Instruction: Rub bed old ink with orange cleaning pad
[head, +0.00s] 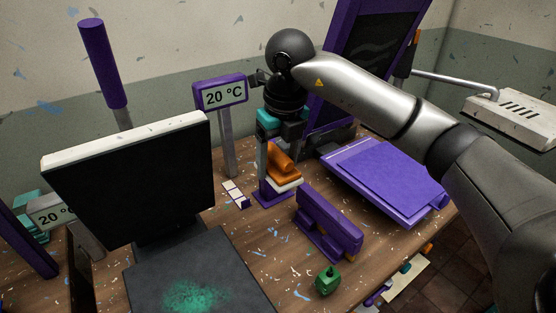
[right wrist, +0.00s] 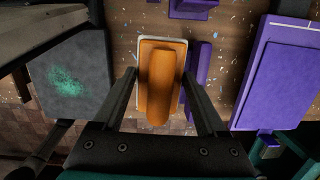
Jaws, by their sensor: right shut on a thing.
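The orange cleaning pad (head: 283,170) has an orange handle on a white-edged base. My right gripper (head: 274,150) points down over it and is shut on it; the pad also shows between the fingers in the right wrist view (right wrist: 160,88). The pad is at a small purple stand (head: 266,199); whether it touches the stand is unclear. The dark bed (head: 226,262) lies at the front left, with a green patch of old ink (head: 196,294) on it, also seen in the right wrist view (right wrist: 66,82). My left gripper is not in view.
A dark hinged screen (head: 130,180) stands raised behind the bed. A 20 °C display (head: 221,95) rises behind. Paint flecks dot the wooden table.

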